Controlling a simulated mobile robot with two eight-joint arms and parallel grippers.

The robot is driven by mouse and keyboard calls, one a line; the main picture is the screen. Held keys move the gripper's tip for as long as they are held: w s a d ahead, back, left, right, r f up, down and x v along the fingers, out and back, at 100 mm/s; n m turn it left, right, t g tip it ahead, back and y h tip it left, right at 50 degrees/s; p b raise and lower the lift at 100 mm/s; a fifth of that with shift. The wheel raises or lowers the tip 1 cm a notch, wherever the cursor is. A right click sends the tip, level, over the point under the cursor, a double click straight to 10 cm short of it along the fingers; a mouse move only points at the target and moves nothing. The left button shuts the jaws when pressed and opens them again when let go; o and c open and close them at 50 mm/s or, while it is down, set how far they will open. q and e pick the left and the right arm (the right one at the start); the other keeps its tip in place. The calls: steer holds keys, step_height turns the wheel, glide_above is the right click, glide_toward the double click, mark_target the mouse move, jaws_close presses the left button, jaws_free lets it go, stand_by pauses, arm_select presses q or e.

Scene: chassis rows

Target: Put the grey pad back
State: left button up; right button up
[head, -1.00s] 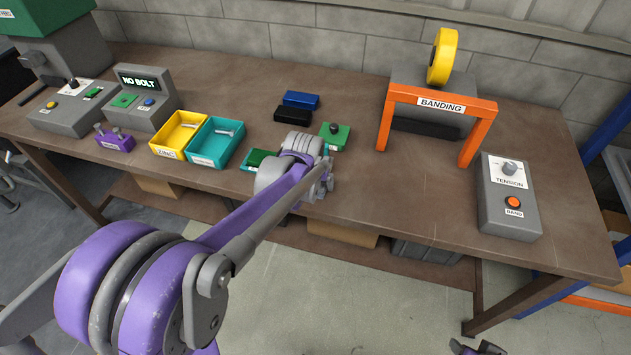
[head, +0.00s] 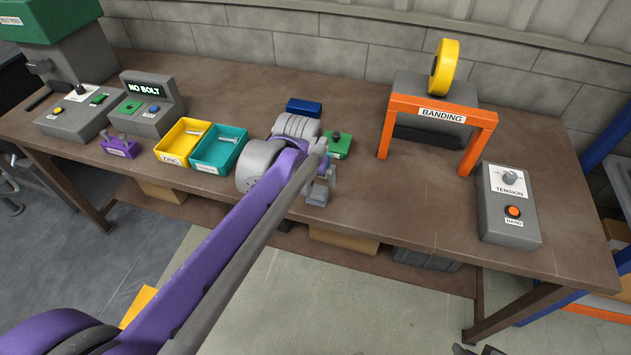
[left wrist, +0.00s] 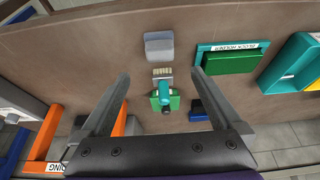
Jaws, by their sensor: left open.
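A grey pad (left wrist: 159,45), light blue-grey with a rounded edge, lies on the bench near its front edge in the left wrist view. In the head view it shows just below my left gripper (head: 318,192). My left gripper (left wrist: 160,77) is open and empty above the bench, with the pad beyond its fingertips. Between the fingers in that view are a teal-handled piece with pale bristles (left wrist: 163,80) and a green block with a dark knob (left wrist: 172,103). What appears to be my right gripper (head: 482,350) is cut off at the head view's bottom edge.
A teal block holder (left wrist: 203,47) with a green block is beside the pad; my arm hides it in the head view. Yellow (head: 170,157) and teal trays (head: 205,165) stand left. The orange banding frame (head: 484,140) and tension box (head: 508,225) stand right.

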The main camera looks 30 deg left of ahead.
arm_select(q)
steer(key=s+d+f+m, duration=0.1)
steer(key=s+d+f, duration=0.1)
steer(key=s, duration=0.4)
steer(key=s+d+f+m, duration=0.1)
steer(key=s+d+f, duration=0.2)
steer(key=s+d, duration=0.1)
steer(key=s+d+f+t+h, duration=0.1)
steer(key=s+d+f, duration=0.1)
steer(key=s, duration=0.5)
steer(key=shift+s+d+f+m, duration=0.2)
steer(key=shift+s+d+m, duration=0.2)
steer(key=shift+d, duration=0.3)
